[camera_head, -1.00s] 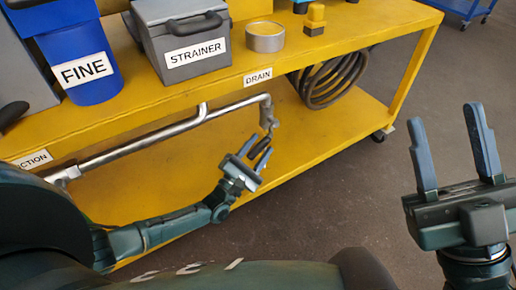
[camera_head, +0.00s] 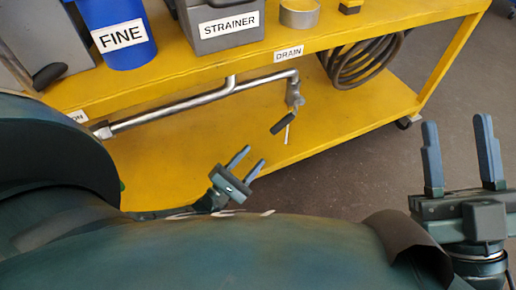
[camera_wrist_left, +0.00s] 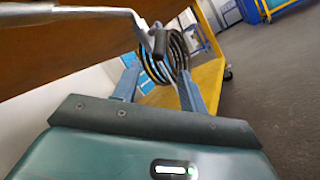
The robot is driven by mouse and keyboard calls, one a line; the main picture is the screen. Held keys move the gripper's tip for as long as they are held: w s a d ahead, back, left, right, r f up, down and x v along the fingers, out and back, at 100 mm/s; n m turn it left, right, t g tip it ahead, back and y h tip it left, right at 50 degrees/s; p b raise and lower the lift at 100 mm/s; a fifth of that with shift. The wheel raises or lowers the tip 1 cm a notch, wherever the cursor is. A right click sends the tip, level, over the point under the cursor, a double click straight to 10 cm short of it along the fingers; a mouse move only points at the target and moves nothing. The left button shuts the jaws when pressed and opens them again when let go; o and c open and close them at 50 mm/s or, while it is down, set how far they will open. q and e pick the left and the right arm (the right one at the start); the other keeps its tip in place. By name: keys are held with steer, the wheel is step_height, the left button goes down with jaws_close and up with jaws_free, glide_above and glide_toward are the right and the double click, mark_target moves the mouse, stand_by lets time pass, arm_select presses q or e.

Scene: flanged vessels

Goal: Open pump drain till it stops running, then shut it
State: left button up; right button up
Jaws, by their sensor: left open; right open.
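The drain pipe (camera_head: 215,94) runs under the cart's upper shelf, below the DRAIN label (camera_head: 288,55). At its right end is a valve (camera_head: 294,93) with a black handle (camera_head: 284,123), slanting down to the left. A thin white streak (camera_head: 288,135), which looks like running liquid, hangs below the valve. My left gripper (camera_head: 253,157) is open and empty, below and left of the handle, apart from it. In the left wrist view the handle (camera_wrist_left: 160,43) shows beyond the gap between my fingers. My right gripper (camera_head: 457,122) is open and empty at the right.
The yellow lower shelf (camera_head: 345,120) lies under the pipe. A coiled dark hose (camera_head: 362,65) hangs right of the valve. A grey STRAINER box (camera_head: 222,12) and blue FINE bin (camera_head: 120,50) stand on top. The floor (camera_head: 340,180) in front is free.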

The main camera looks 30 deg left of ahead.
mark_target(283, 120)
arm_select(q)
steer(key=shift+s, duration=0.1)
arm_select(e)
steer(key=shift+f, duration=0.15)
